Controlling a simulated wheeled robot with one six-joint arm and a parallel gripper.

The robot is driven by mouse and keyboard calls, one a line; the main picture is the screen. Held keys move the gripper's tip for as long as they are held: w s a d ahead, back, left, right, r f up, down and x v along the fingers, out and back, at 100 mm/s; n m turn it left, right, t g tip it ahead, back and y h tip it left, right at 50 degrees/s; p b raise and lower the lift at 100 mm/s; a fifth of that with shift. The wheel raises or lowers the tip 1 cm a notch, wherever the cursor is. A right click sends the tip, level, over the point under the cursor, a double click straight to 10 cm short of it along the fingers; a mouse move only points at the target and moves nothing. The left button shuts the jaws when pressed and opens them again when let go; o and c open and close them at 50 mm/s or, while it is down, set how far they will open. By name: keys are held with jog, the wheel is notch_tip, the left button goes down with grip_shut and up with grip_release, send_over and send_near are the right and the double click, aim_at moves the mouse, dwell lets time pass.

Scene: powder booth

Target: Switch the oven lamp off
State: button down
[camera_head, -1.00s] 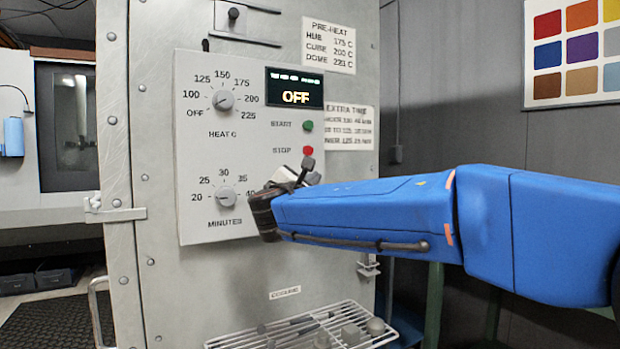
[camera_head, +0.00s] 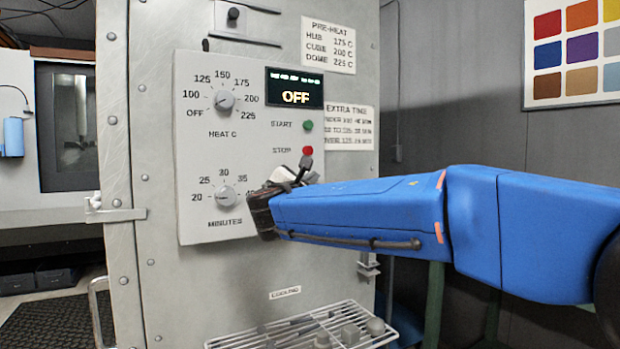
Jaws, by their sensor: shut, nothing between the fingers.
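The oven's control panel (camera_head: 240,150) faces me with a heat dial (camera_head: 223,100), a minutes dial (camera_head: 225,196), a green START button (camera_head: 308,126) and a red STOP button (camera_head: 308,151). The display (camera_head: 295,88) reads OFF. My gripper (camera_head: 303,168) is shut and empty, at the panel's right edge just below the STOP button. I cannot tell whether it touches the panel. My wrist hides the panel's lower right part. I cannot make out a lamp or a switch marked for it.
A wire rack (camera_head: 300,328) with several small parts juts out below the panel. A latch (camera_head: 232,14) is above it. A door handle (camera_head: 98,305) stands out at the lower left. Signs (camera_head: 329,45) hang right of the display.

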jog(key=shift+w+a, duration=0.15)
jog(key=shift+w, duration=0.05)
dwell(0.4)
jog(key=shift+s, duration=0.15)
jog(key=shift+s+d, duration=0.55)
jog(key=shift+s, duration=0.1)
jog(key=s+d, duration=0.2)
jog(key=s, duration=0.1)
jog(key=s+d, duration=0.1)
jog(key=s, duration=0.1)
jog(key=shift+d, duration=0.15)
dwell(0.4)
jog(key=shift+d, duration=0.1)
